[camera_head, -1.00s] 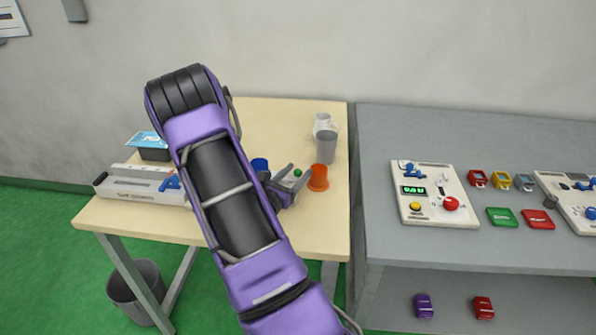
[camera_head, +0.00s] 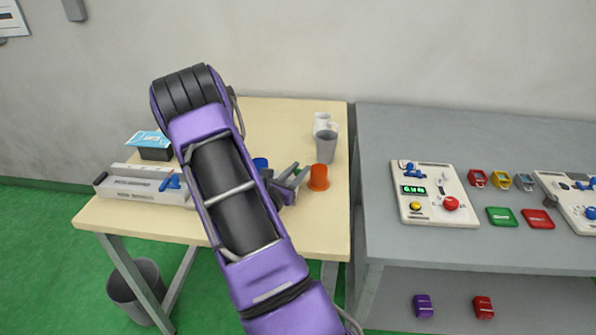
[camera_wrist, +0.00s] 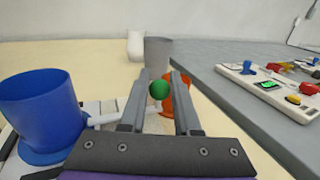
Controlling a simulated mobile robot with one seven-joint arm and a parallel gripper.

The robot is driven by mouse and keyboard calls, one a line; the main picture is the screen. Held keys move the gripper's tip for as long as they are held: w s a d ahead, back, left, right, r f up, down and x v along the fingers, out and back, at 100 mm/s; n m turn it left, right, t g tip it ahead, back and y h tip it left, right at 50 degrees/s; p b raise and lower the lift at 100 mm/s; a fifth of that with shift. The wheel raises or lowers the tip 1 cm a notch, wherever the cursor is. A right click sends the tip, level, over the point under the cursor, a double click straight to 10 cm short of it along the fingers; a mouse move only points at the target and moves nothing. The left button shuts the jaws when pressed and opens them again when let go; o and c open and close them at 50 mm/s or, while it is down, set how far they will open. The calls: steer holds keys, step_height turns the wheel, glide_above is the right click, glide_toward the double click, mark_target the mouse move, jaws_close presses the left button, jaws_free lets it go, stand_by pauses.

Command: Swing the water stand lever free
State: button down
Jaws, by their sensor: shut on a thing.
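The water stand lever shows in the wrist view as a pale rod (camera_wrist: 105,119) with a green ball knob (camera_wrist: 158,89) at its end. My gripper (camera_wrist: 159,76) has its two grey fingers on either side of the knob and is shut on the lever. The fingers partly hide the rod. In the head view my gripper (camera_head: 300,166) is over the right part of the wooden table, and my arm hides most of the stand. A blue cup (camera_wrist: 38,105) stands at the left in the wrist view, close to the rod.
An orange cup (camera_head: 319,177) stands just right of my gripper. A grey cup (camera_head: 326,147) and a white mug (camera_head: 322,122) stand behind it. A long white device (camera_head: 140,187) and a blue-topped box (camera_head: 152,146) are at the left. A grey bench (camera_head: 430,132) with panels adjoins at right.

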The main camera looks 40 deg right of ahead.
steer(key=shift+t, duration=0.3)
steer(key=n+t, duration=0.1)
steer(key=n+t+y, duration=0.2)
steer(key=t, duration=0.1)
steer(key=shift+w+d+n, duration=0.3)
steer(key=shift+d, duration=0.05)
steer(key=shift+w+d+n+t+y+p, duration=0.1)
steer(key=shift+w+n+t+y+p, duration=0.25)
steer(key=shift+n+t+y, duration=0.6)
steer(key=shift+w+d+n+t+y+p, duration=0.15)
steer(key=shift+n+t+y+p, duration=0.35)
steer(key=shift+n+t+y, duration=0.5)
steer(key=shift+w+n+t+y+p, duration=0.35)
steer(key=shift+n+t+y, duration=0.3)
steer(key=shift+t+y, duration=0.5)
steer(key=shift+w+n+t+y, duration=0.2)
steer(key=shift+n+t+y, duration=0.25)
steer(key=shift+n+y, duration=0.65)
steer(key=shift+w+n+t+y, duration=0.2)
steer(key=shift+n+t+y, duration=0.35)
steer(key=shift+y, duration=0.95)
steer(key=shift+w+a+n+y, duration=0.1)
steer(key=shift+w+n+y, duration=0.15)
steer(key=shift+n+y, duration=0.7)
steer(key=shift+w+n+y, duration=0.2)
steer(key=shift+n+y, duration=0.3)
steer(key=shift+y, duration=0.75)
steer(key=c, duration=0.6)
jaws_free()
steer(key=shift+c, duration=0.2)
